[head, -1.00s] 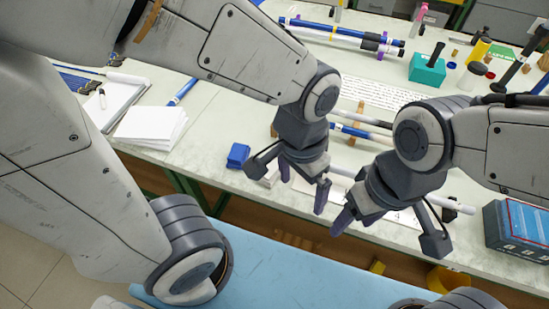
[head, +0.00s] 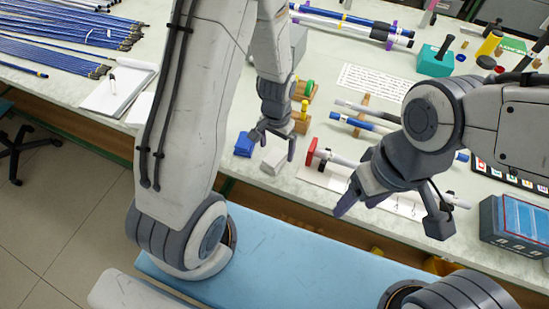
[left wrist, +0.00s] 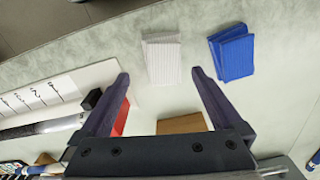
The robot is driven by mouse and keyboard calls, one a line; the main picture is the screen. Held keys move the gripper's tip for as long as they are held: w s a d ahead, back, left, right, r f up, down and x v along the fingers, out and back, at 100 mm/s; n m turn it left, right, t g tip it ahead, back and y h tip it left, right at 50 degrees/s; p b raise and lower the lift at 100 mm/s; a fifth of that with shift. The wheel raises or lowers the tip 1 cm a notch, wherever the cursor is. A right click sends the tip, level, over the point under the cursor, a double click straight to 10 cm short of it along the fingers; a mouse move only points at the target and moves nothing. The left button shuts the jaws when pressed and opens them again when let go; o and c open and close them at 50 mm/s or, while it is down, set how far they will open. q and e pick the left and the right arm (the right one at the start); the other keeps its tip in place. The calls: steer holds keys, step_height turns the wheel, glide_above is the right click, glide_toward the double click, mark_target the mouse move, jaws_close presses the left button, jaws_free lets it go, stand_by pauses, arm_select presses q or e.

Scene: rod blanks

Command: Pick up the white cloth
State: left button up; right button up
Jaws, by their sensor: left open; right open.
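The white cloth (head: 273,160) lies folded on the bench near its front edge, just right of a folded blue cloth (head: 243,145). My left gripper (head: 271,143) is open and empty above the white cloth. In the left wrist view the white cloth (left wrist: 162,57) lies just beyond the open fingertips (left wrist: 160,78), with the blue cloth (left wrist: 232,52) to its right. The fingers do not appear to touch the white cloth. My right gripper (head: 360,203) is open and empty at the bench's front edge, to the right.
A red-ended fixture (head: 312,151) stands close right of the white cloth. Wooden holders (head: 302,120) stand behind it. Rods (head: 362,122) lie on supports farther right. A blue box (head: 515,222) is at the right. Bare bench (head: 225,165) shows left of the cloths.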

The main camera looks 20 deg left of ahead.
mark_target(275, 156)
arm_select(q)
steer(key=shift+a+f+p, duration=0.15)
steer(key=shift+f+p, duration=0.05)
steer(key=shift+f, duration=1.1)
steer(key=shift+a+f+p, duration=0.1)
steer(key=shift+f+p, duration=0.1)
steer(key=shift+f, duration=1.05)
steer(key=c, duration=1.3)
step_height(275, 156, up, 10)
steer(key=shift+r, duration=0.1)
